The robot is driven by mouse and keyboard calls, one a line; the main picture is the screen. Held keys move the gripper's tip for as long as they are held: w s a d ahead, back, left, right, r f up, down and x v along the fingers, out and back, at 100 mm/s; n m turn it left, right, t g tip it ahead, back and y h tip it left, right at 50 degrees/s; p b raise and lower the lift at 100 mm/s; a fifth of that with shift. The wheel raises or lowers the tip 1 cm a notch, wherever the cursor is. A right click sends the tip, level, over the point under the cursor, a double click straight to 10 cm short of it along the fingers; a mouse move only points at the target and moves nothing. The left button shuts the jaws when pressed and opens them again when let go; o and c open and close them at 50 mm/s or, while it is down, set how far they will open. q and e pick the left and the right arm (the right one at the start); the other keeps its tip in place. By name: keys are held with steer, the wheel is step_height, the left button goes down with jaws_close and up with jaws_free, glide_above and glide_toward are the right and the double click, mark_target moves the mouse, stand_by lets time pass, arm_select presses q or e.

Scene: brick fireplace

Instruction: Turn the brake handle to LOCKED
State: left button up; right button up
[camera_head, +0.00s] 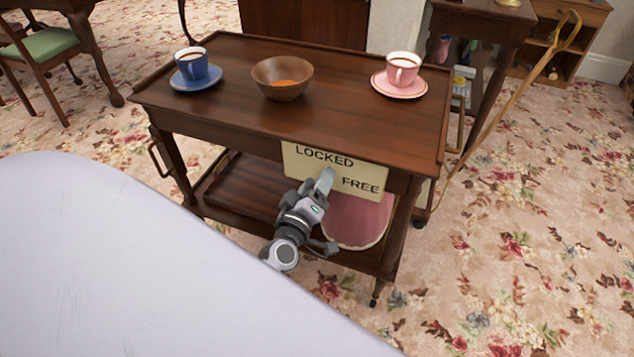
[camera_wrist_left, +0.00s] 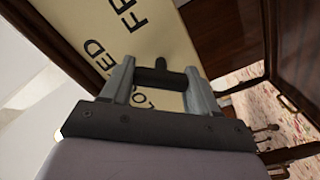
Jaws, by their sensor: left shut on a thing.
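The cream brake plate (camera_head: 303,167) is on the front of the wooden trolley, with LOCKED at its upper left and FREE at its right. My left gripper (camera_head: 326,180) is in front of the plate, between and just below the two words, and hides the handle in the head view. In the left wrist view the dark brake handle (camera_wrist_left: 160,76) is between the fingers of my left gripper (camera_wrist_left: 162,88), which is shut on it. FREE shows at the top of that view, and LOCKED is partly behind the fingers. Which word the handle points at I cannot tell. My right gripper is not in view.
The trolley top (camera_head: 330,80) holds a blue cup (camera_head: 191,66) on a saucer, a wooden bowl (camera_head: 282,77) and a pink cup (camera_head: 402,69) on a saucer. A pink cushion-like item (camera_head: 358,224) is on its lower shelf. A walking stick (camera_head: 505,100) stands at right.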

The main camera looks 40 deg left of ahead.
arm_select(q)
steer(key=n, duration=0.3)
steer(key=shift+f+n, duration=0.2)
steer(key=shift+n, duration=0.1)
steer(key=shift+n+b, duration=0.45)
steer(key=shift+n, duration=1.45)
steer(key=o, duration=1)
steer(key=shift+c, duration=0.2)
steer(key=v, duration=0.7)
steer(key=shift+s, duration=0.1)
